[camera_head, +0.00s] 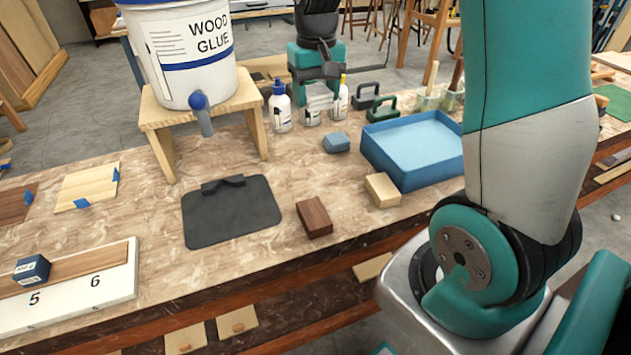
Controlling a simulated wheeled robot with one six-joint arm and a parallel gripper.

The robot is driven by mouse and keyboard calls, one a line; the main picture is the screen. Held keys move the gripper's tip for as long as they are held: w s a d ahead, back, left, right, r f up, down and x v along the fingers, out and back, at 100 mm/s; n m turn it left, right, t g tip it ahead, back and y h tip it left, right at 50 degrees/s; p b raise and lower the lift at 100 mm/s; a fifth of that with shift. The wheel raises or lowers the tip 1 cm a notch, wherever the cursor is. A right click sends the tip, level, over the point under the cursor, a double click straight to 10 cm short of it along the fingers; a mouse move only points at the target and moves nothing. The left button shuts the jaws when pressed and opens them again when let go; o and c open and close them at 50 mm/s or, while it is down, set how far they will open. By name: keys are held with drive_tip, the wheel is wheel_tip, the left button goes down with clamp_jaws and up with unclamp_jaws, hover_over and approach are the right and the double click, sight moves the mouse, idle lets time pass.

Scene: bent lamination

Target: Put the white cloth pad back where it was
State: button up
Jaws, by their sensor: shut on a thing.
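I cannot make out a white cloth pad anywhere in the head view. No white cloth shows on this mat.
The bench (285,165) holds a wood glue bucket (190,50) on a wooden stand (158,115), several bottles, a blue tray (420,150), a brown block (314,217), a pale block (382,190) and a numbered white board (120,270).

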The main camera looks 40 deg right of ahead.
sight(316, 176)
wheel_tip(316, 176, down, 19)
idle(0.4)
drive_tip(key=shift+s+f, duration=0.1)
drive_tip(key=shift+f, duration=0.05)
drive_tip(key=o, duration=0.8)
